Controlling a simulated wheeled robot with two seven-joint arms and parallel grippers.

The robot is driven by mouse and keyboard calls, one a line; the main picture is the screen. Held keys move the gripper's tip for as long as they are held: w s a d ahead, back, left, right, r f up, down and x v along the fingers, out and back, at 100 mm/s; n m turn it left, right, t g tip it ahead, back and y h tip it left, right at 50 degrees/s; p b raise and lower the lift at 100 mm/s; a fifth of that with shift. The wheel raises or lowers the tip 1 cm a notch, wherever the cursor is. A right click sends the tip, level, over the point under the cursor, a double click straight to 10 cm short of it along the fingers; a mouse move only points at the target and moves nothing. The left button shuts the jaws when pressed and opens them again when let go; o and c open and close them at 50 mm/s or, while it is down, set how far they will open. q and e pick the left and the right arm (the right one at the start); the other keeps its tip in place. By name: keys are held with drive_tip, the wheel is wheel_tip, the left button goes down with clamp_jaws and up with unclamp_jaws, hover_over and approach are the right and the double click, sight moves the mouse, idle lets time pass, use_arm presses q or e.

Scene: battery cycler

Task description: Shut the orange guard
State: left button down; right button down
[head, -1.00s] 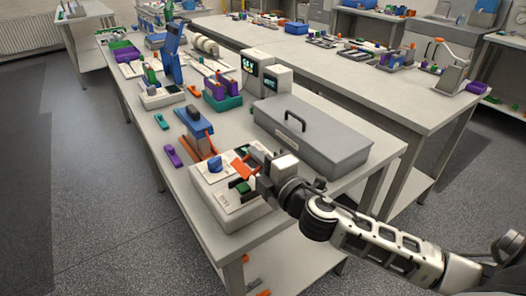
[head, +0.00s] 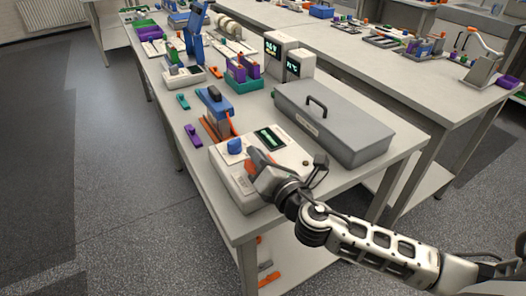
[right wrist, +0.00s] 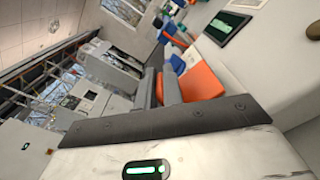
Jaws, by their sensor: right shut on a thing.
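The battery cycler (head: 234,178) is a white box near the front edge of the table, with a blue knob (head: 235,146) and a lit green display (head: 270,138). The display also shows in the right wrist view (right wrist: 228,27). My right gripper (head: 258,163) is low over the cycler's top, between knob and display, its fingers close together. In the right wrist view the orange guard (right wrist: 203,82) is a flat orange piece right against the fingers (right wrist: 164,88). My gripper hides most of the guard in the head view, so its exact angle is unclear. My left gripper is not in view.
A grey lidded case (head: 335,125) with a black handle stands right of the cycler. A blue-topped device (head: 213,103) stands behind it, with a purple piece (head: 193,135) to the left. Two white display units (head: 290,57) stand farther back.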

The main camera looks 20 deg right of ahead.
drive_tip(key=shift+a+f+n, duration=0.25)
drive_tip(key=shift+f+n, duration=0.05)
drive_tip(key=shift+n, duration=0.6)
drive_tip(key=c, duration=1.8)
unclamp_jaws()
drive_tip(key=shift+f, duration=0.1)
drive_tip(key=shift+s, duration=0.1)
